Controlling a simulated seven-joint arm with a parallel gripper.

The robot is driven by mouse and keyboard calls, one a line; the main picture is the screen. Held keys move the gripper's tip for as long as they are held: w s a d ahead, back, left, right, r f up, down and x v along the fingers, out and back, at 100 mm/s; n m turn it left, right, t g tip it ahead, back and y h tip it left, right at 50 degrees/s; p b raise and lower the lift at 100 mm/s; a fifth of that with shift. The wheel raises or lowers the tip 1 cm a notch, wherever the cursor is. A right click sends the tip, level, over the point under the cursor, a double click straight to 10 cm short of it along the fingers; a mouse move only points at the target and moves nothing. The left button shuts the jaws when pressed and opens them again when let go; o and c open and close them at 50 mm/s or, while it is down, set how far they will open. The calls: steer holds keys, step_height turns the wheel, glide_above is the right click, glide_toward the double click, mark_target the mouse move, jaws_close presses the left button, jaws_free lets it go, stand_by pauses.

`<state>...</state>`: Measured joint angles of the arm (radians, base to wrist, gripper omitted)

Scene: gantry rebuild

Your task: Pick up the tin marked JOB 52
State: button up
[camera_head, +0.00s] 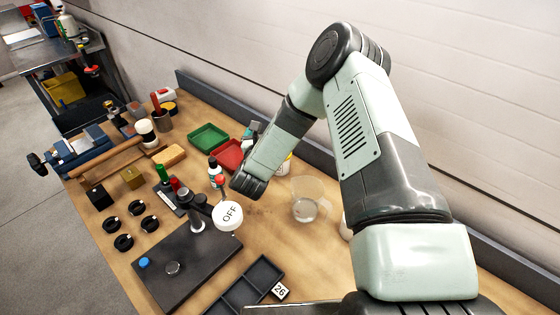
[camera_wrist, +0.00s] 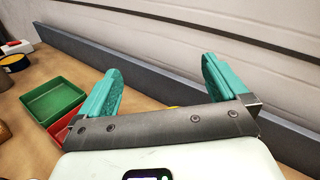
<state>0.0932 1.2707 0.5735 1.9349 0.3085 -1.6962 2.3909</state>
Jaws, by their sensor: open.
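No marking JOB 52 is readable in either view, so I cannot tell which thing is that tin. My gripper (camera_wrist: 161,70) is open, its teal fingers wide apart with nothing between them. In the head view it is mostly hidden behind my arm, near the green tray.
A green tray (camera_head: 208,137) and a red tray (camera_head: 230,155) lie near the gripper. A raised edge (camera_wrist: 150,85) runs along the wall.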

steer(key=s+f+m+h, duration=0.1)
steer(key=f, duration=0.2)
steer(key=s+d+f+m+h, duration=0.1)
steer(key=f+m, duration=0.1)
steer(key=f, duration=0.2)
steer(key=s+f+m+h, duration=0.1)
steer(key=f+m, duration=0.1)
steer(key=f, duration=0.2)
steer(key=shift+s+d+f+g, duration=0.1)
steer(key=shift+s+d+g, duration=0.2)
steer(key=shift+s+d, duration=0.1)
steer(key=shift+x, duration=1.15)
steer(key=shift+w+d+f, duration=0.1)
steer(key=shift+w+d, duration=0.05)
steer(key=shift+w, duration=0.2)
jaws_close()
